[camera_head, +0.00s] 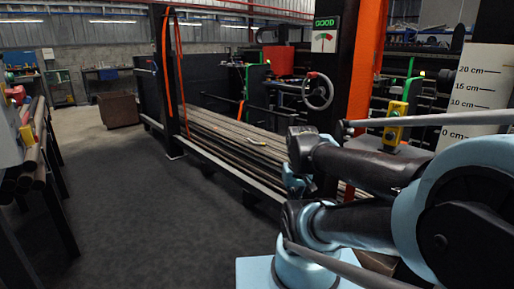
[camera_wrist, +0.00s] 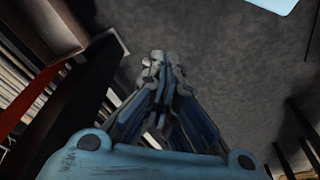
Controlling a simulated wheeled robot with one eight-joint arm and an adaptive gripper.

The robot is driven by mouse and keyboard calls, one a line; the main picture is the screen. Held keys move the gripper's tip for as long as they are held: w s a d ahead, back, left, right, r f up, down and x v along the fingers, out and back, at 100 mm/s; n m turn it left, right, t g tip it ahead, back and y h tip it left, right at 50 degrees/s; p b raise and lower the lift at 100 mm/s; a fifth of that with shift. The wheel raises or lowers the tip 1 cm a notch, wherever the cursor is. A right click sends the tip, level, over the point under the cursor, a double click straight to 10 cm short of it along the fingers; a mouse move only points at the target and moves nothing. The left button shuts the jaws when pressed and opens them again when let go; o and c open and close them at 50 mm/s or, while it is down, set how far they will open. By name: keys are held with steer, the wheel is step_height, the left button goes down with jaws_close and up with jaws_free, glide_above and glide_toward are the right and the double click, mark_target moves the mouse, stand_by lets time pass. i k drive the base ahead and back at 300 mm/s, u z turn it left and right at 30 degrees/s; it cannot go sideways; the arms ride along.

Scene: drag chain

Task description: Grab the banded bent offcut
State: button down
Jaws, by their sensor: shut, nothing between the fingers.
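In the head view my arm's wrist is to the right of the piece, at the rack's near side, and the fingertips cannot be made out.
The rack of long bars (camera_head: 215,130) runs along the centre, with a dark upright post and orange strap (camera_head: 166,70). A handwheel (camera_head: 318,90) stands behind my arm. Another pipe rack (camera_head: 35,150) is at left. The dark floor (camera_head: 140,220) between is clear.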

mark_target(252, 142)
steer(key=u, duration=0.95)
steer(key=i, duration=4.2)
steer(key=z, duration=1.1)
